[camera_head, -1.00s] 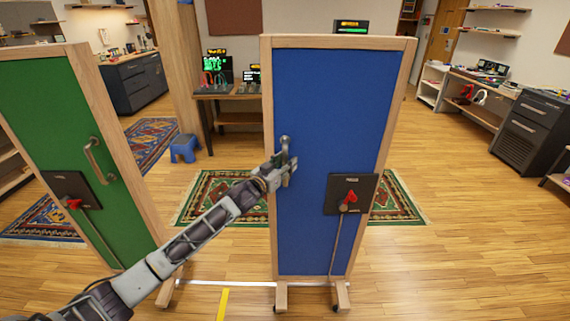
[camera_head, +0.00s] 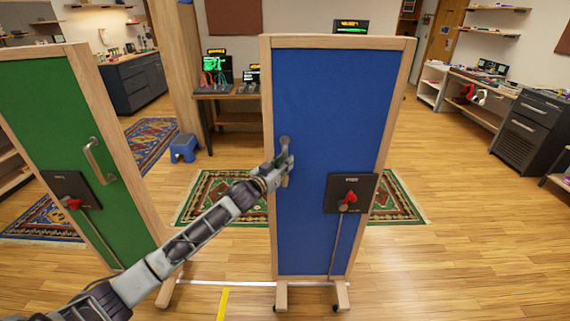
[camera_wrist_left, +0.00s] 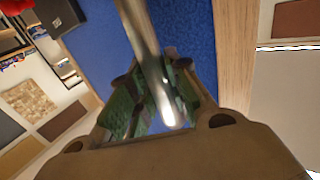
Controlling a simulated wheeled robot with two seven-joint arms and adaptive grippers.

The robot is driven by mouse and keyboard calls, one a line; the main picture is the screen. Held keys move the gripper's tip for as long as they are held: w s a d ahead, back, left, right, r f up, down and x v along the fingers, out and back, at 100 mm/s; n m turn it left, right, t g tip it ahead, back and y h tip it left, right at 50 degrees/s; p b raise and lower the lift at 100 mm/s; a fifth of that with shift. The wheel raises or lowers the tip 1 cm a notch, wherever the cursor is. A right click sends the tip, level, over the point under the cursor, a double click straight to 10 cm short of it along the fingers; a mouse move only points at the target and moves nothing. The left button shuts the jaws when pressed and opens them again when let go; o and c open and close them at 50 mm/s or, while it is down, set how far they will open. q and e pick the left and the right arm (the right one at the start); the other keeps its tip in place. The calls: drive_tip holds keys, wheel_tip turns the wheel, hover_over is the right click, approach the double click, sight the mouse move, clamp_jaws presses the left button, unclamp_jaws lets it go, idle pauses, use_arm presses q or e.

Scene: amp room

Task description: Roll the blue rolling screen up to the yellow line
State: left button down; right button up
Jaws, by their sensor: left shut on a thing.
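The blue rolling screen (camera_head: 327,130) stands upright in its wooden frame in the middle of the head view. A metal handle (camera_head: 284,142) is on its left side, and it also shows in the left wrist view (camera_wrist_left: 145,45). My left gripper (camera_head: 283,168) is shut on this handle, its fingers on both sides of the bar in the left wrist view (camera_wrist_left: 158,105). The yellow line (camera_head: 223,303) is on the floor at the bottom, left of the screen's feet. My right gripper is not in view.
A green screen (camera_head: 45,120) with a handle stands close at the left. A black panel with a red lever (camera_head: 350,195) is on the blue screen. A white line (camera_head: 226,283) crosses the floor. A patterned rug (camera_head: 222,196) lies behind. Floor to the right is clear.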

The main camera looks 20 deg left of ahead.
sight(273, 155)
use_arm(q)
drive_tip(key=a+p, duration=0.1)
drive_tip(key=a, duration=0.1)
drive_tip(key=s+a, duration=0.1)
drive_tip(key=a, duration=0.1)
drive_tip(key=s+a+p, duration=0.1)
drive_tip(key=a, duration=0.2)
drive_tip(key=shift+a+p, duration=0.1)
drive_tip(key=shift+p, duration=0.2)
drive_tip(key=s+a+p, duration=0.2)
drive_tip(key=s+a, duration=0.1)
drive_tip(key=a, duration=0.7)
drive_tip(key=s+a+p, duration=0.3)
drive_tip(key=a, duration=0.8)
drive_tip(key=shift+a, duration=0.3)
drive_tip(key=c, duration=1.3)
unclamp_jaws()
drive_tip(key=shift+s+a, duration=0.15)
drive_tip(key=shift+s, duration=0.05)
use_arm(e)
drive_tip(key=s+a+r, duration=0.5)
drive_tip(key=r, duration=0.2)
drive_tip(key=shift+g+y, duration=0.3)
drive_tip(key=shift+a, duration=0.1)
